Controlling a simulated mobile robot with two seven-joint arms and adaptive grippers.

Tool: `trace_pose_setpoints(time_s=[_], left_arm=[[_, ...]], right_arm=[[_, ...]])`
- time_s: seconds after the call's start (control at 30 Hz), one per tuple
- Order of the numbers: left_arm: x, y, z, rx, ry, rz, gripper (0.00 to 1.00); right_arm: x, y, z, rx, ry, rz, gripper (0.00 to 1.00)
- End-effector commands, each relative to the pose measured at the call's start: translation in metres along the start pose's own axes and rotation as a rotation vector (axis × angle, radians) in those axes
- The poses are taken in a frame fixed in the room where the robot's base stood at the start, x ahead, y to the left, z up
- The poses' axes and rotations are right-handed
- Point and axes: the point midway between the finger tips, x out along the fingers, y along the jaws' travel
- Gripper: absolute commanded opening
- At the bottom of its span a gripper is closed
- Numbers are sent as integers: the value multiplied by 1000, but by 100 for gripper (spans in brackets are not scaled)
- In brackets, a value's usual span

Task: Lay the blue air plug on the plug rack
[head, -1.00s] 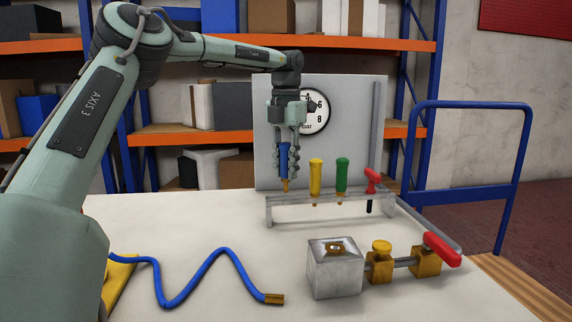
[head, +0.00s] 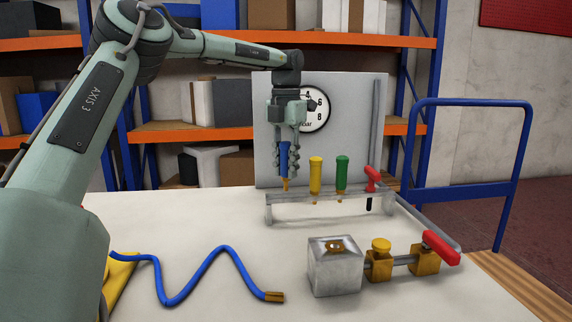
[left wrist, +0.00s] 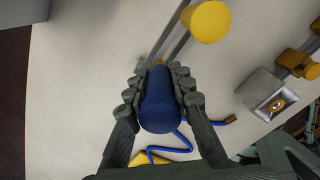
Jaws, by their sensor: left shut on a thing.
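The blue air plug (head: 283,160) has a blue body and a brass tip pointing down. My left gripper (head: 284,170) is shut on it and holds it upright at the left end of the plug rack (head: 300,204). The tip is at the height of the rack's rails; I cannot tell whether it touches them. In the left wrist view the blue plug (left wrist: 160,100) sits between the fingers and hides what is under it. A yellow plug (head: 316,174) and a green plug (head: 341,174) hang in the rack to its right.
A metal block (head: 334,268) with brass valves and a red handle (head: 441,248) stands front right. A blue hose (head: 190,280) with a brass end lies front left. A gauge panel (head: 345,130) stands behind the rack. The table between hose and rack is clear.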

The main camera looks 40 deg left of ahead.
Motion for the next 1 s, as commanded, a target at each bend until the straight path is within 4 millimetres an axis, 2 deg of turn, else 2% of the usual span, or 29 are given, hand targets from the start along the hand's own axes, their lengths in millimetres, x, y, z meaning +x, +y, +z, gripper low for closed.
trace_pose_setpoints(time_s=[1.0], left_arm=[[21, 0, 0, 0, 1, 0, 0]], right_arm=[[8, -1, 2, 0, 0, 0, 40]])
